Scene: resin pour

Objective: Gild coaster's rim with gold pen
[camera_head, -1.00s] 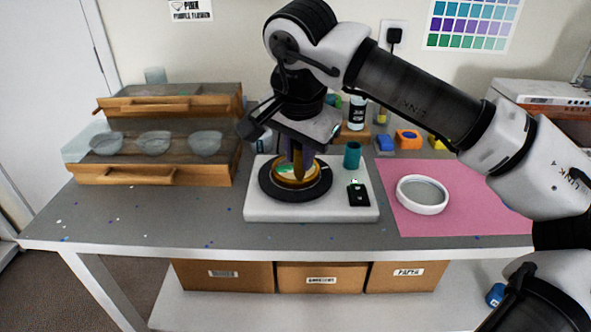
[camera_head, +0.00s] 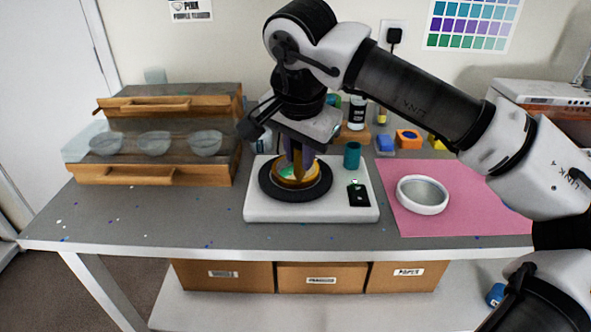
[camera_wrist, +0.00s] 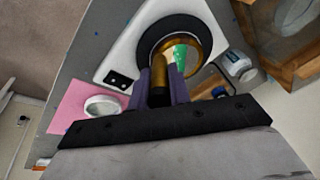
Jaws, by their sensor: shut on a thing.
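The coaster (camera_head: 290,171) lies on the black round turntable (camera_head: 268,184) of a white base; its rim looks gold and its face shows green and pale patches. My gripper (camera_head: 298,158) is directly above it, pointing down, shut on the gold pen (camera_head: 299,172). The pen's lower end is at the coaster's near part; I cannot tell whether it touches the rim. In the wrist view the gold pen (camera_wrist: 159,75) stands between the purple fingers (camera_wrist: 162,92), with the coaster (camera_wrist: 183,52) beyond it. My gripper hides part of the coaster.
A teal cylinder (camera_head: 352,155) stands on the base's back right, near a black switch panel (camera_head: 358,195). A pink mat (camera_head: 460,205) with a white ring-shaped dish (camera_head: 422,194) lies to the right. The front table strip is mostly clear.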

